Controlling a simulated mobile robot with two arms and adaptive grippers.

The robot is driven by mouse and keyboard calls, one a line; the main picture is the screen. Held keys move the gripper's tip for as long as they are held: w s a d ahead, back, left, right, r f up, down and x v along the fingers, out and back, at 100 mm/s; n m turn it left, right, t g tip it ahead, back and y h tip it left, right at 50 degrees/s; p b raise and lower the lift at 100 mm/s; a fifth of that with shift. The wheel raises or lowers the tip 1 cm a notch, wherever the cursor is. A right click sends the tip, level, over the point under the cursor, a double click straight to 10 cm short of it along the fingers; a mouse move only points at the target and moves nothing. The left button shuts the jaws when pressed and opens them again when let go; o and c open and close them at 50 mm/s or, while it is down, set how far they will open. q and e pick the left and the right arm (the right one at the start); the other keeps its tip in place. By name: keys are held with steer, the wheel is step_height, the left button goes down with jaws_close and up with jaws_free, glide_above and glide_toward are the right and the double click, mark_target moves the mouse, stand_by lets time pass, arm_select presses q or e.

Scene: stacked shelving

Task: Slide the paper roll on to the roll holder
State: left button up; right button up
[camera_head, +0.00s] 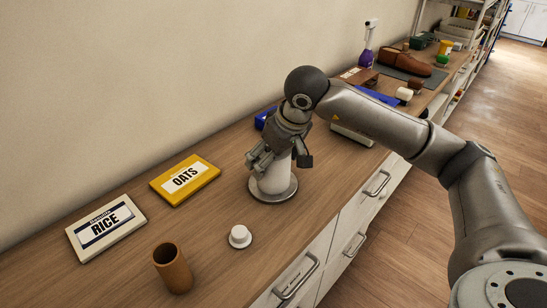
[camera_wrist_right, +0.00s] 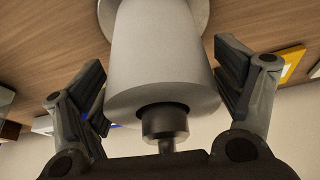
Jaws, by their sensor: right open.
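The white paper roll (camera_head: 272,182) stands upright on the roll holder, whose round grey base (camera_head: 281,197) rests on the wooden counter. In the right wrist view the paper roll (camera_wrist_right: 163,60) is large, and the dark post tip of the roll holder (camera_wrist_right: 165,125) sticks out of its core. My right gripper (camera_head: 279,160) is at the upper part of the roll, with one finger to each side. In the right wrist view its fingers (camera_wrist_right: 165,92) are open, with gaps between them and the roll. My left gripper is not in view.
A yellow OATS box (camera_head: 186,181) and a white RICE box (camera_head: 106,226) lie to the left. A brown cup (camera_head: 172,268) and a small white knob-like object (camera_head: 239,237) stand in front. Farther back are a purple spray bottle (camera_head: 367,52) and a brown shoe (camera_head: 405,63).

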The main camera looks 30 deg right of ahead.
step_height(320, 180, up, 4)
steer(key=shift+f+p, duration=0.1)
steer(key=shift+p, duration=1.15)
steer(key=shift+r+p, duration=0.8)
steer(key=shift+r, duration=0.5)
arm_select(q)
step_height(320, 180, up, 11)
steer(key=p, duration=0.6)
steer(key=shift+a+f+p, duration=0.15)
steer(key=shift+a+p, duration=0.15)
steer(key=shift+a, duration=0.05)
arm_select(e)
step_height(320, 180, up, 10)
steer(key=shift+o, duration=0.5)
steer(key=shift+r, duration=0.1)
steer(key=shift+o, duration=1.1)
